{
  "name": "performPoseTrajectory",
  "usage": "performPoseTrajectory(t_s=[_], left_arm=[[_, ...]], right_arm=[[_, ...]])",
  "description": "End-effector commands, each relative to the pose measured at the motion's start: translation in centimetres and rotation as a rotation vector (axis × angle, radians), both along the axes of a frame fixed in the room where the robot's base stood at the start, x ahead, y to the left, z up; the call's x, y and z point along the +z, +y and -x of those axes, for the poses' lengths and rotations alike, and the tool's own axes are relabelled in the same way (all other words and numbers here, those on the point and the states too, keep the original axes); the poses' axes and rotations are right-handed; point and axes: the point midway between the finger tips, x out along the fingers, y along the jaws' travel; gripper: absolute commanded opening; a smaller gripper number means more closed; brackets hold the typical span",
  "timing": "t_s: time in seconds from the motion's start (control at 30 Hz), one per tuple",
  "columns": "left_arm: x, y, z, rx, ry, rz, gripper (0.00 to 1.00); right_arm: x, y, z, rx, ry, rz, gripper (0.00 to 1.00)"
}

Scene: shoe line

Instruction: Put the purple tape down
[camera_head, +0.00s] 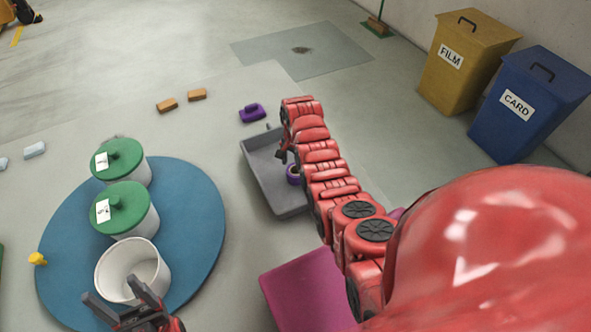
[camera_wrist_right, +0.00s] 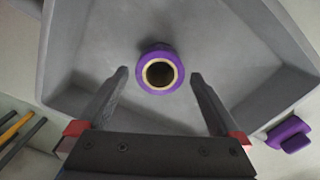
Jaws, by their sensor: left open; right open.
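The purple tape (camera_wrist_right: 160,70) is a roll with a pale core, in the grey tray (camera_wrist_right: 75,60) in the right wrist view. In the head view the tape (camera_head: 293,174) shows partly behind my right arm, inside the tray (camera_head: 262,158). My right gripper (camera_wrist_right: 159,75) is open, with one finger on each side of the tape and a gap to both. In the head view its fingers (camera_head: 284,154) are over the tray and partly hidden. My left gripper (camera_head: 128,292) is open and empty at the bottom, by the open white bucket.
A purple block-like object (camera_head: 252,113) lies behind the tray. Two green-lidded buckets (camera_head: 121,208) and an open white bucket (camera_head: 130,268) stand on a blue round mat (camera_head: 205,205). A magenta mat (camera_head: 305,290) lies nearer. Film (camera_head: 462,65) and card bins (camera_head: 522,110) stand right.

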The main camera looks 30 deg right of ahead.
Motion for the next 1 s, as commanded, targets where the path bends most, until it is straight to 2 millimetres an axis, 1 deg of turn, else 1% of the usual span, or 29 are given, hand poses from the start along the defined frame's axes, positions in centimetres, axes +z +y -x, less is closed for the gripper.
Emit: performPoseTrajectory(t_s=[0.03,0.27,0.3,0.4,0.57,1.0], left_arm=[[-0.2,0.0,0.0,0.000,0.001,0.000,0.70],[-0.7,0.0,0.0,0.000,0.000,0.000,0.70],[-0.3,0.0,0.0,0.000,0.000,0.000,0.70],[-0.1,0.0,0.0,0.000,0.000,0.000,0.70],[0.0,0.0,0.0,0.000,0.000,0.000,0.70],[0.0,0.0,0.0,0.000,0.000,0.000,0.70]], right_arm=[[1.0,-0.1,-0.3,0.000,-0.011,0.004,1.00],[5.6,-0.1,-0.2,0.000,-0.009,0.004,1.00],[6.5,-0.1,-0.1,0.000,-0.007,0.003,1.00],[7.6,-0.1,-0.1,0.000,-0.005,0.002,1.00],[8.3,0.0,0.0,0.000,-0.001,0.001,1.00],[8.3,0.0,0.0,0.000,-0.001,0.001,1.00]])
